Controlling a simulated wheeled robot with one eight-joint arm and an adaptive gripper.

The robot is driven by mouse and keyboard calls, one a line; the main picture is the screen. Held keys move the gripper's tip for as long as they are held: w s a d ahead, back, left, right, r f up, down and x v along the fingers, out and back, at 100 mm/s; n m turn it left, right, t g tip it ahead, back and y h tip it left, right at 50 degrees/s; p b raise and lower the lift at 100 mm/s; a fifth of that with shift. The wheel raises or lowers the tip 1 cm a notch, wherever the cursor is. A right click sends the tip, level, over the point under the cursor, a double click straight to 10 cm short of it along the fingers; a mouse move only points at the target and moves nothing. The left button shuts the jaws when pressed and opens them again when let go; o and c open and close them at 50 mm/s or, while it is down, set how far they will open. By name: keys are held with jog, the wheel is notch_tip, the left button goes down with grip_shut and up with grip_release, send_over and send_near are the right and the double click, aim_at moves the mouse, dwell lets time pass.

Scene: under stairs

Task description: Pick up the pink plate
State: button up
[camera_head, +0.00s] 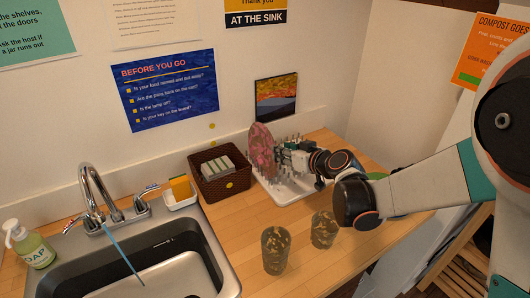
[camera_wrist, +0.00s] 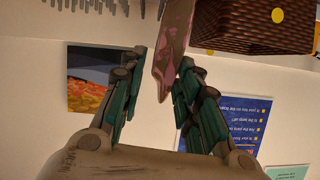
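The pink plate (camera_head: 261,149), mottled pink and brown, stands upright on edge in the white dish rack (camera_head: 283,192) on the wooden counter. My gripper (camera_head: 283,155) reaches in from the right, at the plate's right side. In the wrist view the plate (camera_wrist: 176,40) shows nearly edge-on, its rim reaching between the two teal fingers of my gripper (camera_wrist: 164,60). The fingers are apart. A gap shows on the left of the plate; the right finger is close to it, and I cannot tell whether it touches.
A dark woven basket (camera_head: 219,184) stands just left of the rack. Two patterned glasses (camera_head: 275,250) (camera_head: 324,229) stand in front of it. The sink (camera_head: 150,268) with its faucet is at the left. The wall with a small picture (camera_head: 276,97) is close behind.

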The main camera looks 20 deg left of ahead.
aim_at(269, 155)
jog(key=b+x, duration=0.2)
jog(key=x, duration=0.7)
jog(key=shift+w+a+r, duration=0.1)
jog(key=shift+w+a, duration=0.1)
jog(key=shift+w, duration=0.05)
grip_shut()
